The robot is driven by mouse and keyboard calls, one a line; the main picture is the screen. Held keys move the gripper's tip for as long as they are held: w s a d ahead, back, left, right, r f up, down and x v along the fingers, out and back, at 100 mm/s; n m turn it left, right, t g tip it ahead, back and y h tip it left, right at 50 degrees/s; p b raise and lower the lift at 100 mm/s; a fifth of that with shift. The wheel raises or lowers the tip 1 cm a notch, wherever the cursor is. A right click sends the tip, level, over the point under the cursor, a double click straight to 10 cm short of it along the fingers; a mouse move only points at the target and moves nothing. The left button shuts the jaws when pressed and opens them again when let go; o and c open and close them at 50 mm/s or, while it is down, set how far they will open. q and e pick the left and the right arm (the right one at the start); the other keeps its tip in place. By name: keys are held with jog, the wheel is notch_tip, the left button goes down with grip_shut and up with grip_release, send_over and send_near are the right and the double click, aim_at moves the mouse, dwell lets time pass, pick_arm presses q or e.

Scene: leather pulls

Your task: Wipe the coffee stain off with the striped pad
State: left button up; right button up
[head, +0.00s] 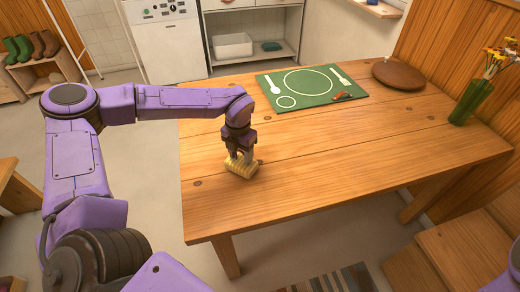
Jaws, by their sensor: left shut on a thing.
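The striped pad (243,168), yellowish with darker stripes, is at the left part of the wooden table (330,170). My left gripper (240,155) points down from above and is shut on the pad. The pad is at the tabletop; whether it presses on the wood or hovers slightly I cannot tell. I see no clear coffee stain; the spot under the pad and gripper is hidden. My right gripper is not in view; only a bit of purple arm shows at the lower right edge.
A green placemat (318,100) with printed cutlery outlines lies at the back, a small red-brown item (342,96) on it. A round brown lid-like thing (398,74) and a green vase of flowers (472,103) stand at the right. The middle and front of the table are clear.

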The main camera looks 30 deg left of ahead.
pick_arm(q)
jog(key=shift+w+a+p, duration=0.35)
jog(key=shift+w+a, duration=0.4)
jog(key=shift+a, duration=0.25)
notch_tip(320, 180, up, 4)
jog(key=p, duration=0.3)
jog(key=shift+d+r, duration=0.1)
jog(key=shift+r, duration=0.45)
jog(key=shift+w+r+p, duration=0.1)
jog(key=shift+r+p, duration=0.55)
jog(key=shift+p, duration=0.3)
jog(key=shift+r+p, duration=0.65)
jog(key=shift+r, duration=0.25)
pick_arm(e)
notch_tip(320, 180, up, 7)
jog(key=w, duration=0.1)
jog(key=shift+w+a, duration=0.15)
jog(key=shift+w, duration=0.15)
